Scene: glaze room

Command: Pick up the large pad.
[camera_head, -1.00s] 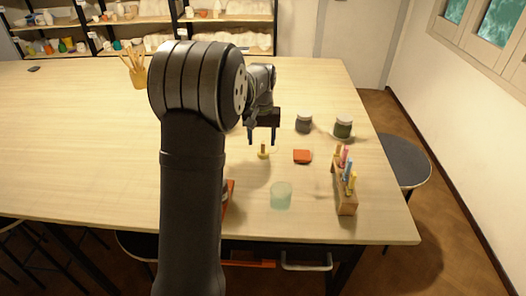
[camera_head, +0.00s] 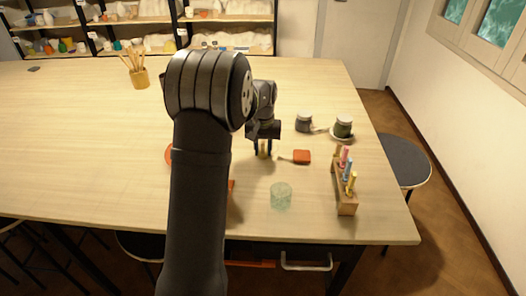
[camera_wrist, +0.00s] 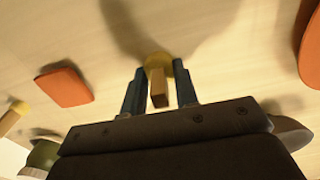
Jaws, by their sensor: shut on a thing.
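A yellow round pad (camera_wrist: 158,62) with a square wooden handle (camera_wrist: 159,88) is between my fingers in the wrist view. My gripper (camera_wrist: 160,88) is shut on this handle, with one blue finger on each side. In the head view my gripper (camera_head: 263,152) points down at the table, and its fingers partly hide the pad. I cannot tell whether the pad touches the table. Another wooden handle with a yellow end (camera_wrist: 16,110) shows at the left edge of the wrist view, apart from my gripper.
A clear cup (camera_head: 281,196) stands nearer the front, left of a wooden rack (camera_head: 346,200) holding coloured sticks. The table's left side is largely clear.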

